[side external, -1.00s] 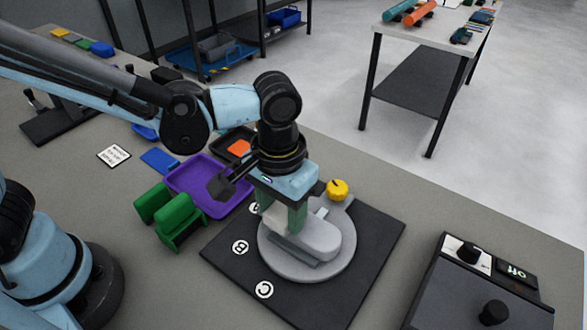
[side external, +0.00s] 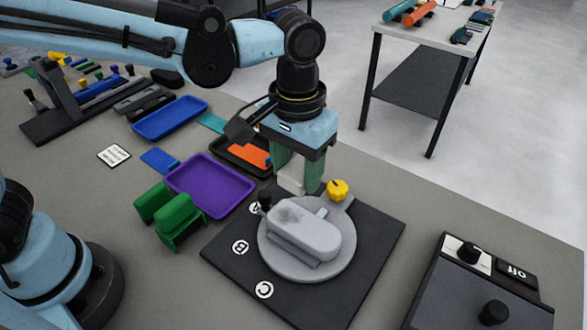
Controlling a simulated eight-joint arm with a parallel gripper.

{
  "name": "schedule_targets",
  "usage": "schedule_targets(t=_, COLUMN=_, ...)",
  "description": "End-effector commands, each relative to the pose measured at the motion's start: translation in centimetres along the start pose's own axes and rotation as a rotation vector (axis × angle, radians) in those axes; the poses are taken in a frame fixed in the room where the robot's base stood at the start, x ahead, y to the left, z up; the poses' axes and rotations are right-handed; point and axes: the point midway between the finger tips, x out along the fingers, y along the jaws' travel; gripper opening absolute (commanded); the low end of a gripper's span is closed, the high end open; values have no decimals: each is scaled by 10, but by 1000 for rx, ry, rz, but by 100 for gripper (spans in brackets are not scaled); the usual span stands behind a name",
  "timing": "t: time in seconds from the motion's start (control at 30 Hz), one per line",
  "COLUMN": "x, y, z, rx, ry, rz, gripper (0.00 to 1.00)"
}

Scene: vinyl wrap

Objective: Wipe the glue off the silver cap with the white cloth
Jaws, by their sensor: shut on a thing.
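The silver cap (side external: 312,234) is a long rounded grey piece on the round grey plate (side external: 278,264). A darker, blotchy patch shows on its upper left end; I cannot tell for sure that it is glue. My gripper (side external: 299,184) points down behind the cap, with its green fingers shut on the white cloth (side external: 290,180), seen as a pale block between them. The cloth appears apart from the cap, above the far side of the black mat. The fingers partly hide the cloth.
A yellow knob (side external: 338,189) stands close right of my gripper. A small black knob (side external: 264,199) stands left of the cap. The purple tray (side external: 205,173) and green holder (side external: 178,217) lie left. A control box (side external: 470,285) is at front right.

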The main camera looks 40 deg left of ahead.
Motion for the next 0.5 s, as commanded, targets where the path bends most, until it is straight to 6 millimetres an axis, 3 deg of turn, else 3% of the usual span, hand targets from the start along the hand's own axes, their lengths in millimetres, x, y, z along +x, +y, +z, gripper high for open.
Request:
schedule_targets(t=0.23, x=-21, y=0, z=0, rx=0, ry=0, rz=0, gripper=23)
schedule_targets(t=0.5, x=-25, y=0, z=0, rx=0, ry=0, rz=0, gripper=23)
